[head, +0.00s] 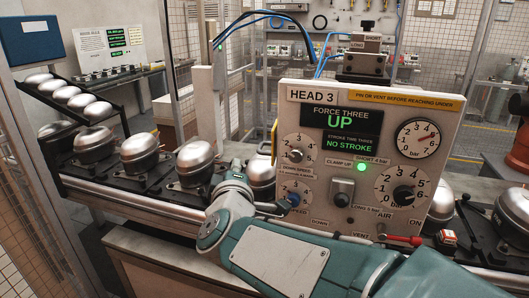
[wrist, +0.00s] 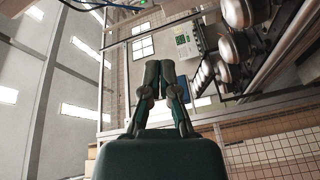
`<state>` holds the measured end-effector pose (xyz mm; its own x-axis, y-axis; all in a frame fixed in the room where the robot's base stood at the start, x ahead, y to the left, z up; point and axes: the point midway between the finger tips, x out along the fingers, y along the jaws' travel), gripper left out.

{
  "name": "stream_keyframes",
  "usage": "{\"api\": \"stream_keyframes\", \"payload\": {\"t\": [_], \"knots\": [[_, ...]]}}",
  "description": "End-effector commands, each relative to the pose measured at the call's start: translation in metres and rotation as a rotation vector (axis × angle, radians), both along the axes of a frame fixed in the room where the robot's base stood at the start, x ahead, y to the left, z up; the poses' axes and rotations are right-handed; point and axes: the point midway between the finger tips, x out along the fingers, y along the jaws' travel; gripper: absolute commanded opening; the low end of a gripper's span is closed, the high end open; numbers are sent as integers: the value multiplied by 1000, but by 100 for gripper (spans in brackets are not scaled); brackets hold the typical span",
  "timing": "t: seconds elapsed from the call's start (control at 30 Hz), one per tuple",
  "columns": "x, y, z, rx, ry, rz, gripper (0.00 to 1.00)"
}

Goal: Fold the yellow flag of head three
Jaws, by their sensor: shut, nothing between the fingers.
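The head three panel (head: 375,112) stands upright at the right of the head view, with a screen (head: 340,128) reading "FORCE THREE UP" and "NO STROKE". A thin yellow strip (head: 274,141), seen nearly edge-on, stands out at the panel's left edge; it looks like the yellow flag. My teal arm crosses below the panel, and its wrist end is left of the panel, below the strip. My gripper (wrist: 161,64) shows in the wrist view with its two fingers together and nothing between them. The flag cannot be made out in the wrist view.
Silver compressors (head: 196,162) stand in a row on a black rail left of the panel, and more show in the wrist view (wrist: 238,12). Knobs, gauges and a red-tipped lever (head: 410,241) fill the panel front. A mesh fence (head: 25,235) stands at far left.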

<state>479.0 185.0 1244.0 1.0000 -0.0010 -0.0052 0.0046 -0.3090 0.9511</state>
Motion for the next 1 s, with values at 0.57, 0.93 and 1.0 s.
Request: {"api": "stream_keyframes", "payload": {"t": [0.57,0.93,1.0], "knots": [[19,12,-11,-137,37,98,0],[80,8,-14,-134,35,95,0],[83,-2,-16,-136,35,95,0]]}}
